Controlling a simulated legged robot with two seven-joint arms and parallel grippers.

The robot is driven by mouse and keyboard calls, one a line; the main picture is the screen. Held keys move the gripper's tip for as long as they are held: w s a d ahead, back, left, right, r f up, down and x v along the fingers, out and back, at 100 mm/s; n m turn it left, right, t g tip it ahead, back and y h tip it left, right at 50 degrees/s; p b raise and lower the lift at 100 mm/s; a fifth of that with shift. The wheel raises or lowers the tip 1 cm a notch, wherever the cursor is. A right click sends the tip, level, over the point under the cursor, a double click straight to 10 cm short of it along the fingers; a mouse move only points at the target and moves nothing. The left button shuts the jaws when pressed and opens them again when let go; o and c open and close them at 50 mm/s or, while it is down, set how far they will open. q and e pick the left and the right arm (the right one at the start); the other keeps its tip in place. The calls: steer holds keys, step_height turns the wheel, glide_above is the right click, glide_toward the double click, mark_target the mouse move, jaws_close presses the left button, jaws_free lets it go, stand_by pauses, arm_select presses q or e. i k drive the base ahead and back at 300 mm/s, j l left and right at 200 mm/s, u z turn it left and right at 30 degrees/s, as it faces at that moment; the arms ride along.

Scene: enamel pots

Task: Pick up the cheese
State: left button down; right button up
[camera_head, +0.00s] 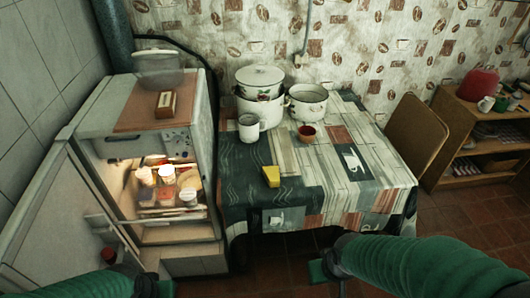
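The cheese (271,176) is a small yellow block lying on the patterned tablecloth, near the front left part of the table (330,190). My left gripper (165,289) is at the bottom edge of the head view, in front of the open fridge and mostly cut off. My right gripper (318,272) is low in front of the table, partly cut off by the bottom edge. Both are well apart from the cheese. The frame does not show clearly whether either is open or shut.
Behind the cheese stand a white mug (249,128), enamel pots (308,103) and a small red bowl (307,133). An open, lit fridge (155,150) is at left. The cloth around the cheese is clear.

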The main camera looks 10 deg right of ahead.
mark_target(271, 173)
steer(key=i+l+u, duration=1)
steer(key=l, duration=0.3)
steer(key=i+j, duration=0.05)
steer(key=i, duration=0.05)
